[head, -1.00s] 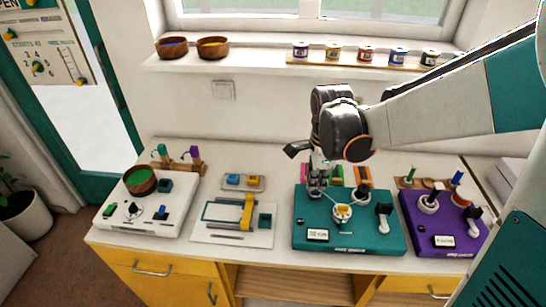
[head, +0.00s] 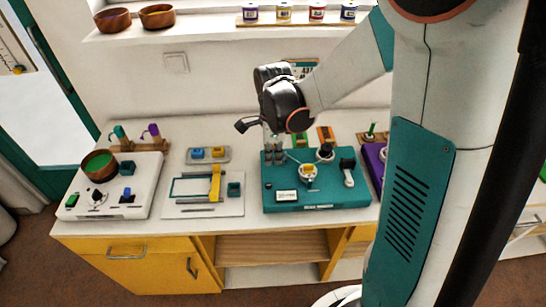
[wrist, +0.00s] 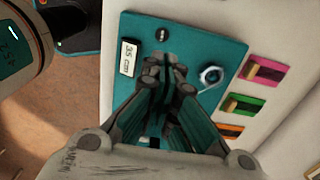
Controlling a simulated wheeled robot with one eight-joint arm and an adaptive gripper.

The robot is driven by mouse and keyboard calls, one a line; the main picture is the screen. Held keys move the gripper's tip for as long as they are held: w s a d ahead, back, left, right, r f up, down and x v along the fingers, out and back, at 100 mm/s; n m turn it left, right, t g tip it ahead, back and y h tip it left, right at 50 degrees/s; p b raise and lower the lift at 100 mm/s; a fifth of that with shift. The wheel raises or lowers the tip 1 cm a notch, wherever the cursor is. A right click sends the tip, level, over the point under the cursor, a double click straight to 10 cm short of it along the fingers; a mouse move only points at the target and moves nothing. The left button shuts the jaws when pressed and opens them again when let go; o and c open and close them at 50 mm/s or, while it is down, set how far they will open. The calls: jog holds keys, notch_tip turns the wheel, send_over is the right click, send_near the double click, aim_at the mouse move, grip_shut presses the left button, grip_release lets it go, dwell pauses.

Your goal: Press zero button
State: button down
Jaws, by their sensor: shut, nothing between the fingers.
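The teal board (head: 330,195) stands on the white counter and also shows in the wrist view (wrist: 205,45). It carries a small display (head: 287,196), reading about 3.5 cm in the wrist view (wrist: 128,57), a small dark round knob (wrist: 162,35) and a round silver-ringed piece (wrist: 211,76). I cannot tell which part is the zero button. My gripper (head: 274,158) is shut and empty, pointing down over the board's left part. In the wrist view its fingers (wrist: 166,68) hide the board's middle.
A white board with a bowl (head: 130,203) and a white tray with a yellow bar (head: 232,208) stand to the left. Pink, green and orange pieces (wrist: 265,70) lie behind the teal board. A purple board (head: 375,160) is partly hidden by my arm at right.

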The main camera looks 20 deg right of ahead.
aim_at(274, 187)
notch_tip(274, 187, down, 10)
jog(key=b, duration=0.3)
jog(key=shift+f, duration=0.25)
jog(key=shift+b, duration=0.3)
jog(key=shift+f+b, duration=0.55)
jog(key=shift+f, duration=0.1)
jog(key=shift+s+f, duration=0.15)
jog(key=shift+s, duration=0.05)
